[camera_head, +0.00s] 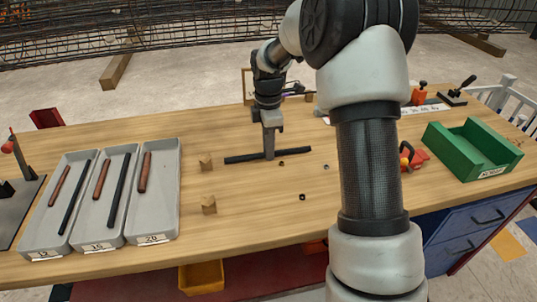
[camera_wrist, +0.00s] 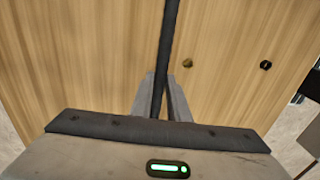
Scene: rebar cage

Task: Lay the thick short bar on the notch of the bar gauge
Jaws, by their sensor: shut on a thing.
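My gripper (camera_head: 269,153) is shut on a long dark bar (camera_head: 240,158), near its middle. The bar lies level, at or just above the bench top; I cannot tell if it touches. In the wrist view the bar (camera_wrist: 167,40) runs up the picture from between the fingers (camera_wrist: 162,95). A short reddish-brown bar (camera_head: 145,172) lies alone in the tray marked 20 (camera_head: 165,218); it looks like the thick short bar. A pale marked strip (camera_head: 432,108) lies at the back right, partly behind my arm. I cannot make out the gauge's notch.
Trays marked 16 (camera_head: 107,240) and 12 (camera_head: 42,246) each hold a brown and a dark bar. Two wooden blocks (camera_head: 206,162) (camera_head: 209,205) stand left of my gripper. A green bin (camera_head: 495,158) is at the right. My arm hides part of the bench.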

